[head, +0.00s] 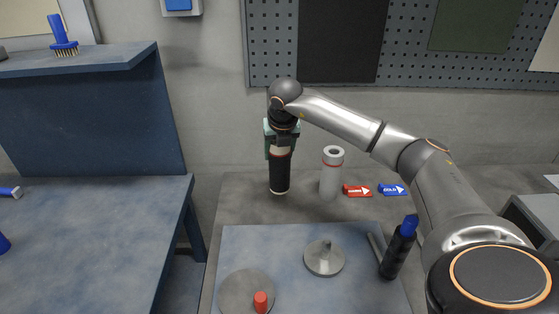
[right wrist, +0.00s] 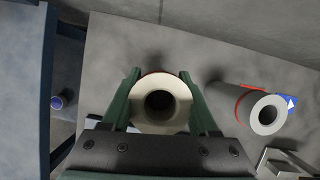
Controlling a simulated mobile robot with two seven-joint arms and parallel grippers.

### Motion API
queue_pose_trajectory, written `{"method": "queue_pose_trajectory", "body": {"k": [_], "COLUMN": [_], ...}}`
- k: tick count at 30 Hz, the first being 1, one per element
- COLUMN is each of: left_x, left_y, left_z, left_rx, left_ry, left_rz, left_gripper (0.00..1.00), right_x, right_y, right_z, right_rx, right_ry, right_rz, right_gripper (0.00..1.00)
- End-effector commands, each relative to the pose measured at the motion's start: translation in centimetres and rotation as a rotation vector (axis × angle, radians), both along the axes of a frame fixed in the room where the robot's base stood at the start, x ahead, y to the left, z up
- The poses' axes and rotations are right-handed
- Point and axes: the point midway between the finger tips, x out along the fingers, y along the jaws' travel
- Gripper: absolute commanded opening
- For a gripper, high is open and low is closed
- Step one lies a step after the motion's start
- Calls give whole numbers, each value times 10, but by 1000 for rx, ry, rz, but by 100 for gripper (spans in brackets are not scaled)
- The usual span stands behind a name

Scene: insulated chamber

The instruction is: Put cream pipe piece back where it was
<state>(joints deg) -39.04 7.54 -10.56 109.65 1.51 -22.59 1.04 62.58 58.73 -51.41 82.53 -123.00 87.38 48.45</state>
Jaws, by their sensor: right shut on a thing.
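My left gripper is not in view.
A white pipe with a red band (head: 330,178) stands just right.

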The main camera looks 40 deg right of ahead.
Motion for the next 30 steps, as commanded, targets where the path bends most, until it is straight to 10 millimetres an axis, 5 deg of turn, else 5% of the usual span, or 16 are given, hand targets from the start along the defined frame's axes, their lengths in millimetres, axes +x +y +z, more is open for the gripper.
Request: {"method": "queue_pose_trajectory", "body": {"k": [7,19,20,27,30], "left_x": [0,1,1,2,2], "left_y": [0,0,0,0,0], "left_z": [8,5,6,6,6], "left_rx": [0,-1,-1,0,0], "left_ry": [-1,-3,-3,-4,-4], "left_rz": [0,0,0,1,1], "left_gripper": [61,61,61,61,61], "right_x": [2,2,2,2,2], "right_y": [-4,-4,-4,-4,-4], "right_z": [-32,-40,-38,-38,-38], "right_rx": [-2,-1,-1,-1,-1], "right_ry": [3,0,0,2,2], "right_rz": [0,0,0,-1,-1], "right_gripper": [0,0,64,90,90]}}
